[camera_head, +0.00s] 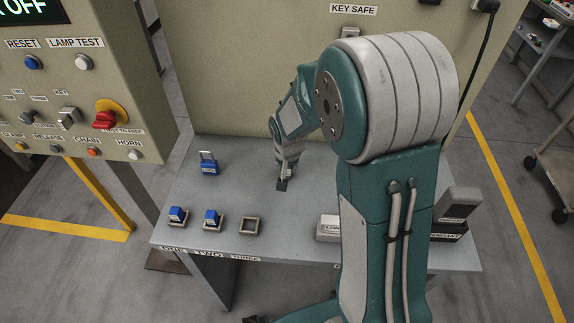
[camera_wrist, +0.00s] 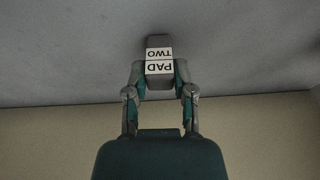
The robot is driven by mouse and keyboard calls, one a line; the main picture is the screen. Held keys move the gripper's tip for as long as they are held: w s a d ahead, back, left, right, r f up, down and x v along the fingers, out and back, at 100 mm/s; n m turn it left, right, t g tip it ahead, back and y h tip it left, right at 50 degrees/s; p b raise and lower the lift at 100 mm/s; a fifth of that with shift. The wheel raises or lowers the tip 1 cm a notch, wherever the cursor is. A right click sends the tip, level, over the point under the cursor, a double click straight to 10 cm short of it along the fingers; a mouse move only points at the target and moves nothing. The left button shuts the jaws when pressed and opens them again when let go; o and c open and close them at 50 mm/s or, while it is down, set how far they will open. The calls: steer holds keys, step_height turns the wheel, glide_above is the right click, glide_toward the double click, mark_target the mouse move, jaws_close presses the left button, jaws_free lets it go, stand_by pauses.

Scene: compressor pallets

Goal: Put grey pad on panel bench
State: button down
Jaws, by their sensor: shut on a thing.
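The grey pad (camera_wrist: 159,49), labelled PAD TWO, is between the fingers of my gripper (camera_wrist: 160,78), which is shut on it. In the head view my gripper (camera_head: 286,172) points down over the middle of the panel bench (camera_head: 300,205), with the dark pad (camera_head: 282,186) at its tips. The pad is at or just above the bench top; I cannot tell whether it touches. The bench is a flat grey top below a beige panel. My arm hides part of its right side.
A blue padlock (camera_head: 208,164) stands at the bench's left. Square holders stand along the front edge; two hold blue pieces (camera_head: 178,215) (camera_head: 213,218), and one holder (camera_head: 249,226) is empty. A white labelled box (camera_head: 328,228) lies beside my arm. The control cabinet (camera_head: 90,80) rises at left.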

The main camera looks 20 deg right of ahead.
steer(key=shift+d, duration=0.3)
steer(key=shift+c, duration=2.2)
jaws_free()
steer(key=shift+f, duration=0.1)
steer(key=shift+a, duration=0.1)
steer(key=shift+a, duration=0.1)
steer(key=d+v, duration=0.1)
steer(key=v, duration=1.1)
steer(key=s+r+n+t, duration=0.1)
steer(key=s+r, duration=0.2)
steer(key=s, duration=0.3)
steer(key=s+r+n+t, duration=0.1)
steer(key=s+r+n, duration=0.1)
steer(key=s, duration=0.5)
steer(key=s+a+r+n, duration=0.1)
steer(key=s+r, duration=0.3)
steer(key=s, duration=0.3)
steer(key=shift+t+y, duration=0.4)
steer(key=shift+w+r, duration=0.1)
steer(key=shift+r, duration=0.05)
